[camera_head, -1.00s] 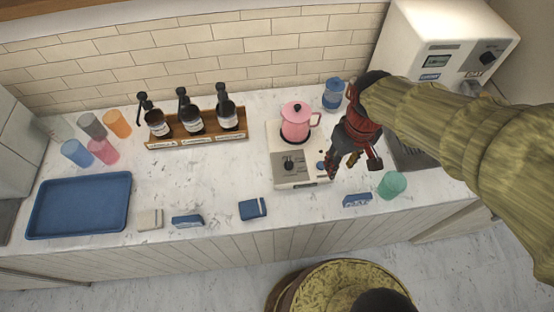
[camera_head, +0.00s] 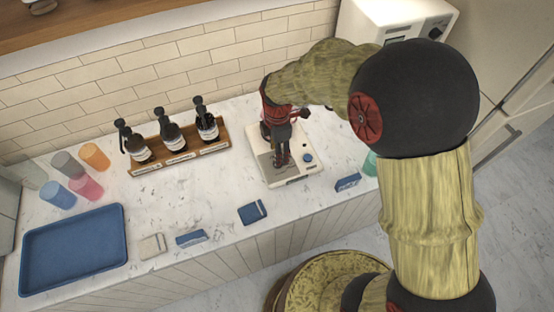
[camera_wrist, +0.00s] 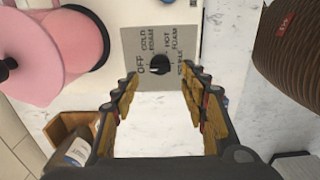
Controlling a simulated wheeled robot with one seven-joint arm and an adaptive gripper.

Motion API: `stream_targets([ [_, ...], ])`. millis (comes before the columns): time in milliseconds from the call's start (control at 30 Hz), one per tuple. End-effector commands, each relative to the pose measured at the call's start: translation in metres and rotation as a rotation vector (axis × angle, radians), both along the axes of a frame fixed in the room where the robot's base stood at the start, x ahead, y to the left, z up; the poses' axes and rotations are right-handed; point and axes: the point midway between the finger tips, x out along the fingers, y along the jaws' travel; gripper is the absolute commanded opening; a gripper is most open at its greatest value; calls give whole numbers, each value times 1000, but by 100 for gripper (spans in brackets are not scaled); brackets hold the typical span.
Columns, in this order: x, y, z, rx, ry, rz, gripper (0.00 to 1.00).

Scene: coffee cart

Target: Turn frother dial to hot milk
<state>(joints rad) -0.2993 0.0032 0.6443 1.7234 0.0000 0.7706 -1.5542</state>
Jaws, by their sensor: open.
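The frother base (camera_head: 309,162) is a white box on the marble counter with a round blue button (camera_head: 308,158). In the head view my gripper hides its dial and most of the pink jug. In the wrist view the black dial (camera_wrist: 160,65) sits on a grey label plate (camera_wrist: 130,42) with OFF, COLD FOAM, HOT FOAM and a partly covered label. I cannot tell its exact setting. The pink jug (camera_wrist: 38,60) is beside the plate. My gripper (camera_wrist: 163,86) is open and empty, its fingertips either side of the dial's near edge; contact is not clear. In the head view my gripper (camera_head: 281,164) points down over the base.
A wooden rack (camera_head: 178,157) with syrup bottles stands left of the frother. Several coloured cups (camera_head: 95,156) and a blue tray (camera_head: 122,250) are farther left. Small blue boxes lie along the front edge. A green cup (camera_head: 370,163) is partly hidden by my arm.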

Motion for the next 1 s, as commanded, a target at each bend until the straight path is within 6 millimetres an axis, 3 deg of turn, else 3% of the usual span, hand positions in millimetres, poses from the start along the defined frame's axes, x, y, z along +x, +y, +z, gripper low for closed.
stream_targets([
  [100, -1, 0, -21, -1, 3, -1, 44],
  [333, 0, 0, -46, 0, 1, -2, 44],
  [700, 0, 0, -50, 0, 0, -2, 43],
  [1000, 0, 0, -50, 0, 0, -3, 26],
])
